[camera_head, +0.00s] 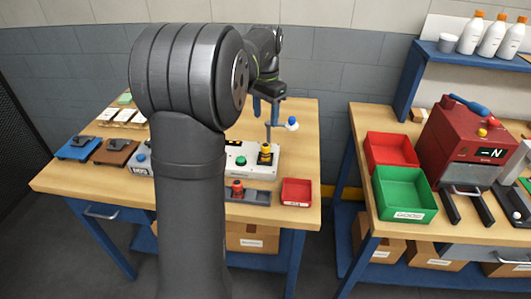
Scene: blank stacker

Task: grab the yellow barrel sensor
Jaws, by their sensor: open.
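A small yellow barrel-shaped part (265,148), which looks like the yellow barrel sensor, stands upright on a dark base at the right end of a white box on the left workbench. My gripper (266,115) is above and slightly behind it in the picture, pointing down. A gap shows between the fingertips and the yellow part. My arm hides much of the bench's middle and part of the white box (262,168).
A green button (241,160) is beside the yellow part. A red button (237,187) is on a grey tray in front, near a red bin (296,191). A blue-and-white knob (292,123) is right of my gripper. The right bench holds a green bin (404,193) and red machine (465,145).

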